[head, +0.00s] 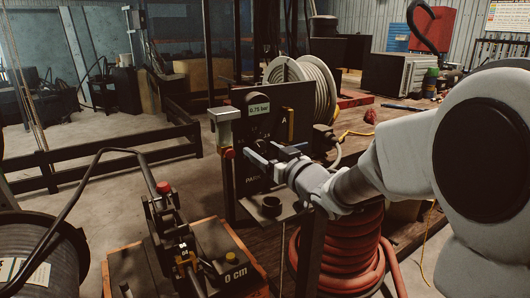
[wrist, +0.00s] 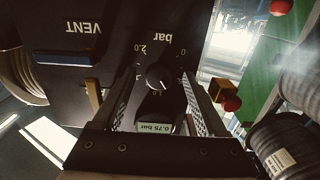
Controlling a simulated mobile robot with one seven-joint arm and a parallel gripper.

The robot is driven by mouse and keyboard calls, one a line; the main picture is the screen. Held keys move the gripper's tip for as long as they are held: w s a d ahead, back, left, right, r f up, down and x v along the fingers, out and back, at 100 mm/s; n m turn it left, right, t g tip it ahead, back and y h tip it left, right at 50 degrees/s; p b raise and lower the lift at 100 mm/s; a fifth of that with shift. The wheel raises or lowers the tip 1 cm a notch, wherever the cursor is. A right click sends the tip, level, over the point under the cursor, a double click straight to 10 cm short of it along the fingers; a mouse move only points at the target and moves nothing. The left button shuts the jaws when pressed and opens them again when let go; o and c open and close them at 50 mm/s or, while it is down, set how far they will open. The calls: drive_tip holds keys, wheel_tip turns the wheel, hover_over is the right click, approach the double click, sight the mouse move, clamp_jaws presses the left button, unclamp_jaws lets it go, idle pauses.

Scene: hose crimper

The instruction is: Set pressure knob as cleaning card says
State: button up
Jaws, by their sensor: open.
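The dark round pressure knob (wrist: 160,75) sits on a black panel with a "bar" scale around it; 0 and 2.0 can be read. A small pale display (wrist: 156,128) near it reads 0.75 bar. The display also shows at the top of the panel in the head view (head: 258,109). My gripper (wrist: 161,78) is open, with one finger on each side of the knob; I cannot tell whether they touch it. In the head view my gripper (head: 264,156) is at the panel face and hides the knob. I see no readable cleaning card; a wall poster (head: 507,16) is too small to read.
A blue bar (wrist: 65,58) lies by the VENT label, left of the knob in the wrist view. A red ball-ended part (wrist: 231,104) is close to the right finger. A red hose coil (head: 345,255) stands below my arm. A hose reel (head: 300,82) stands behind the panel.

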clamp_jaws()
drive_tip(key=shift+m+p, duration=0.4)
drive_tip(key=m+p, duration=0.3)
drive_tip(key=shift+r+m, duration=0.15)
drive_tip(key=shift+m, duration=0.25)
drive_tip(key=m+p, duration=0.4)
drive_tip(key=m, duration=0.1)
drive_tip(key=shift+s, duration=0.1)
drive_tip(key=m+p, duration=0.4)
drive_tip(key=m, duration=0.1)
drive_tip(key=shift+r+m, duration=0.1)
drive_tip(key=shift+m, duration=0.3)
drive_tip(key=shift+m+p, duration=1.85)
drive_tip(key=shift+m, duration=0.45)
